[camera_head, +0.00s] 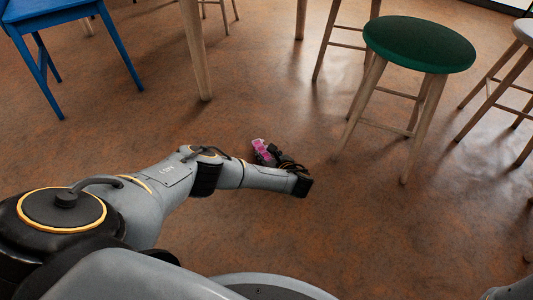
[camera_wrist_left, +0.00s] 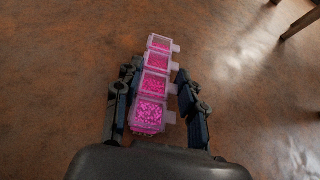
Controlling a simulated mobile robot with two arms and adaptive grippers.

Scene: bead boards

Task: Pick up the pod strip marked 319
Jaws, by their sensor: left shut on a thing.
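A pod strip (camera_wrist_left: 153,86) shows in the left wrist view as a row of clear pods filled with pink beads, with small tabs along its right side. No number can be read on it. My left gripper (camera_wrist_left: 158,84) has its two dark fingers on either side of the strip and is shut on it. In the head view the pink strip (camera_head: 262,149) shows small at my left gripper (camera_head: 271,155), held over the floor. My right gripper is not in view.
A green-topped stool (camera_head: 419,44) stands at the right, with a white-topped stool (camera_head: 525,30) beyond it. A blue chair (camera_head: 52,18) is at the upper left. Wooden legs (camera_head: 195,50) stand at the back. The brown floor (camera_head: 360,220) around the gripper is clear.

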